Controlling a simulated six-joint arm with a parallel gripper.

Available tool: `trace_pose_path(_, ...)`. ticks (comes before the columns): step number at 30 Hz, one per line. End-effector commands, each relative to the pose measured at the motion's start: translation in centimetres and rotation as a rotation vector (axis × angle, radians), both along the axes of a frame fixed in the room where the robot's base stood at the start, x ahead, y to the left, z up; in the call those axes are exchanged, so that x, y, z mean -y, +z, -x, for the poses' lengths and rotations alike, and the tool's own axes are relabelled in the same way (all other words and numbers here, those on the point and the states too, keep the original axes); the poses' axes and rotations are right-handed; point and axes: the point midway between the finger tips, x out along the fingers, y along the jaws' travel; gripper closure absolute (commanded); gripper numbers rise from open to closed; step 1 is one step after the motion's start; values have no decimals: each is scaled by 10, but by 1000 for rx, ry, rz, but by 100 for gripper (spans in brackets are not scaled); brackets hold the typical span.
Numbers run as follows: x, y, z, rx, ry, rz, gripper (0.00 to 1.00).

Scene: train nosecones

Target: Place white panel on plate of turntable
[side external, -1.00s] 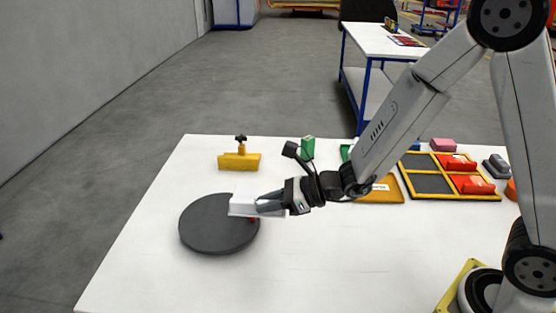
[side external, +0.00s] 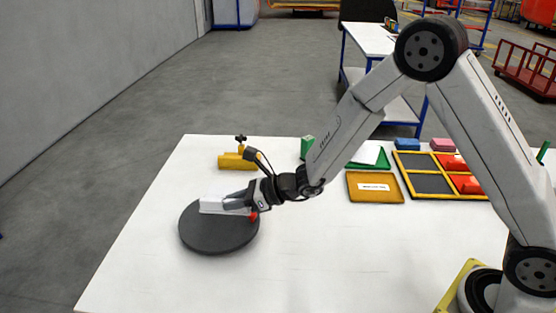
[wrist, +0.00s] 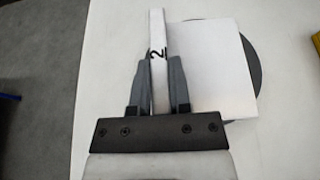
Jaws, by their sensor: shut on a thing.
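The turntable's round dark plate (side external: 218,240) lies at the left part of the white table. My gripper (side external: 236,202) is shut on the white panel (side external: 212,199) and holds it over the plate's upper right part. In the wrist view, the panel's narrow edge, marked with a "2", stands between the two fingers (wrist: 160,85), and a broad white face (wrist: 210,70) spreads to the right over the dark plate (wrist: 254,78). I cannot tell whether the panel touches the plate. A small red part (side external: 253,215) shows at the plate's right edge, below my gripper.
A yellow block with a dark knob (side external: 238,160) stands behind the plate. An orange tray with a label (side external: 375,187), a green tray (side external: 381,160) and a yellow-framed divided tray with red pieces (side external: 440,174) lie to the right. The table front is clear.

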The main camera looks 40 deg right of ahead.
Motion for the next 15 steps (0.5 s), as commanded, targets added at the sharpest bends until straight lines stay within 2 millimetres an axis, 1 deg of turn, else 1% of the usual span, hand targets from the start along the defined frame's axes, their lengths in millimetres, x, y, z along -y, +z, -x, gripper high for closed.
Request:
trace_pose_path(1,-1,-7,-4,-2,1,0,100)
trace_pose_path(9,-7,-34,-26,0,1,0,100)
trace_pose_path(15,-10,-47,-37,1,0,0,100)
